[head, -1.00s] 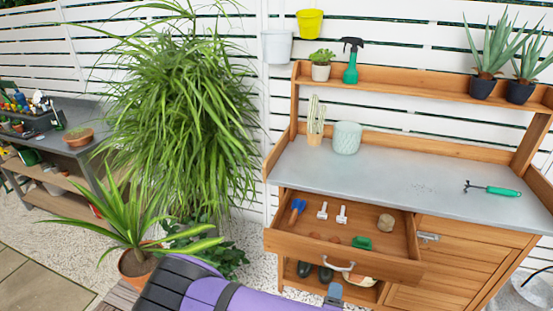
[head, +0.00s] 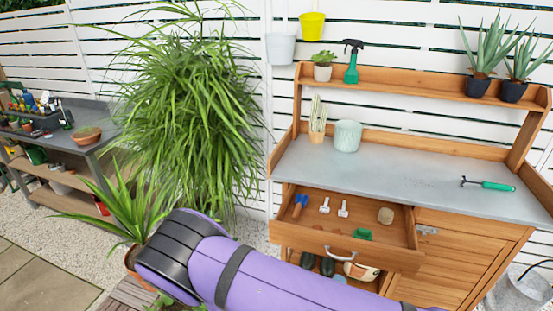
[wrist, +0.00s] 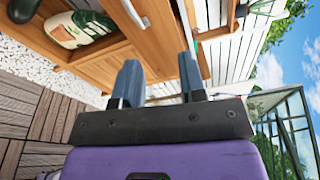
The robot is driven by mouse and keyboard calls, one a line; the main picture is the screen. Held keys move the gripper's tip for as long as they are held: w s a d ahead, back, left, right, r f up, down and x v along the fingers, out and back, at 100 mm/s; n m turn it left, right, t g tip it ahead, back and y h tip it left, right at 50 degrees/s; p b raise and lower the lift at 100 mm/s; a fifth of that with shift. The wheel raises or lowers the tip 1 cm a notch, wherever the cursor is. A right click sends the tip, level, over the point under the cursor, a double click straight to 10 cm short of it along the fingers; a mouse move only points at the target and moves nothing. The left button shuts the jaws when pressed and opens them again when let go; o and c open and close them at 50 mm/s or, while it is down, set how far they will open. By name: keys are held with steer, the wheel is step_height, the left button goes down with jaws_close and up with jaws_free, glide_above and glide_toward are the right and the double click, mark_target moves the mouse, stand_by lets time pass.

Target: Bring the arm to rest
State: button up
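My gripper (wrist: 160,82) shows in the wrist view with its two blue-grey fingers apart and nothing between them. Beyond the fingers is the wooden front of the potting bench. In the head view my purple arm crosses the bottom of the picture in front of the bench, and my gripper is out of that picture. The potting bench (head: 400,178) has a grey top and an open drawer (head: 345,234). The drawer holds a blue-handled tool (head: 300,205), two white clips, a brown lump (head: 385,215) and a green piece (head: 362,234).
A cactus (head: 317,118), a pale ribbed pot (head: 347,135) and a green-handled hand rake (head: 487,184) are on the bench top. Boots and a bag (head: 361,271) are on the lower shelf. A potted plant (head: 132,215) stands close to my arm at left.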

steer(key=d+r+m+g+h, duration=0.1)
steer(key=d+r+m+g, duration=0.3)
steer(key=r+m, duration=0.5)
steer(key=d+r+m+g+h, duration=0.1)
steer(key=d+r+m+g, duration=0.1)
steer(key=r+m+g, duration=0.55)
steer(key=d+r+m+g+h, duration=0.1)
steer(key=d+r+m+g, duration=0.25)
steer(key=r+m, duration=0.65)
steer(key=s+d+r+m+t+y, duration=0.2)
steer(key=s+r+m+y, duration=0.3)
steer(key=s+r+m, duration=0.3)
steer(key=s+d+r+m+t+y, duration=0.2)
steer(key=s+r+m+y, duration=0.4)
steer(key=r+m, duration=0.5)
step_height(320, 180, up, 4)
steer(key=shift+s+d+r+m+t, duration=0.15)
steer(key=shift+s+d+m+t, duration=0.2)
steer(key=shift+s, duration=0.6)
